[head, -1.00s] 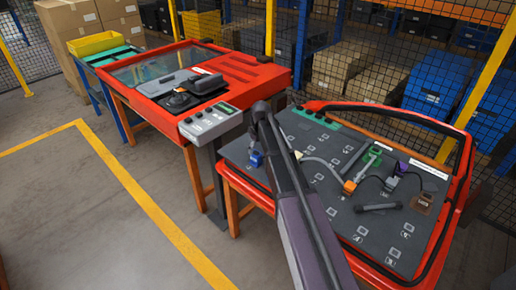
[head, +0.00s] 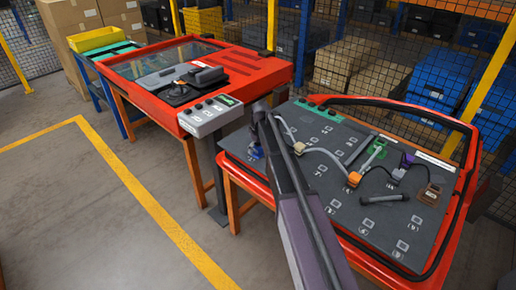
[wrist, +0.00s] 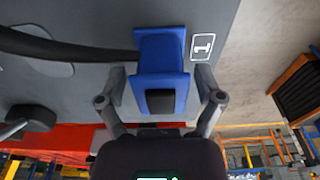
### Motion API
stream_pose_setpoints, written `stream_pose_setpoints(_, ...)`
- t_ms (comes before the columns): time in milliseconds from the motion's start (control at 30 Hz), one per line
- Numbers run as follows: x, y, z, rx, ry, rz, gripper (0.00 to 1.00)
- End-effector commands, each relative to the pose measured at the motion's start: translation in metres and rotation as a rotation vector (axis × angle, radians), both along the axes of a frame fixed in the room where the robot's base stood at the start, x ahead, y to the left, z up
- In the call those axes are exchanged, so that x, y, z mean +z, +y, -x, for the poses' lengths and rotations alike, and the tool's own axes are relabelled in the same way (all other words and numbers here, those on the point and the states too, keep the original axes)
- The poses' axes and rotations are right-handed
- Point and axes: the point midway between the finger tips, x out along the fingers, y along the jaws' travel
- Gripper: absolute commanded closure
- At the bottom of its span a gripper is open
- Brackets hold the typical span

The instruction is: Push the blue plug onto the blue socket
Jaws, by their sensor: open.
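The blue plug (wrist: 160,50) is a blue block with a dark inset on its near face, beside the label "1" in the wrist view. A dark cable runs left from near it. My gripper (wrist: 162,85) is open, with one finger on each side of the blue block; firm contact does not show. In the head view a small patch of blue (head: 256,152) shows at the board's left edge, partly hidden by my arm. I cannot tell the blue socket from the plug, or whether they are joined.
The dark board (head: 330,200) holds a beige connector (head: 299,147), an orange plug (head: 354,179), a green socket (head: 377,151), a purple plug (head: 407,159) and a brown socket (head: 430,194). Loose cables cross it. A red raised rim borders the board. A red table (head: 240,75) stands left.

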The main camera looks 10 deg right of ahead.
Motion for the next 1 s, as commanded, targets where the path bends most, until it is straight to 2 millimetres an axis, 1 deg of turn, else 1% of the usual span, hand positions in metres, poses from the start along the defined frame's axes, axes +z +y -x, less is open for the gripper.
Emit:
stream_pose_setpoints(200, 0.0002, 0.0002, 0.0001, 0.000, 0.000, 0.000, 0.14)
stream_pose_setpoints(267, 0.0002, 0.0002, 0.0001, 0.000, 0.000, 0.000, 0.32)
stream_pose_setpoints(300, 0.0002, 0.0002, 0.0001, 0.000, 0.000, 0.000, 0.44)
stream_pose_setpoints(367, 0.0002, 0.0002, 0.0001, 0.000, 0.000, 0.000, 0.62)
stream_pose_setpoints(400, 0.0002, 0.0003, 0.0000, 0.000, 0.000, 0.000, 0.74)
stream_pose_setpoints(467, 0.0002, 0.0002, 0.0001, 0.000, 0.000, 0.000, 0.92)
stream_pose_setpoints(500, 0.0002, 0.0002, 0.0001, 0.000, 0.000, 0.000, 0.98)
stream_pose_setpoints(533, 0.0002, 0.0002, -0.0001, 0.000, 0.000, 0.000, 0.98)
stream_pose_setpoints(567, 0.0002, 0.0002, -0.0001, 0.000, 0.000, 0.000, 0.59)
stream_pose_setpoints(600, 0.0002, 0.0002, -0.0001, 0.000, 0.000, 0.000, 0.71)
stream_pose_setpoints(667, 0.0002, 0.0001, -0.0001, 0.000, 0.000, 0.000, 0.88)
stream_pose_setpoints(700, 0.0002, 0.0001, -0.0001, 0.000, 0.000, 0.000, 1.00)
stream_pose_setpoints(1000, 0.0002, -0.0001, -0.0002, 0.000, -0.001, 0.001, 1.00)
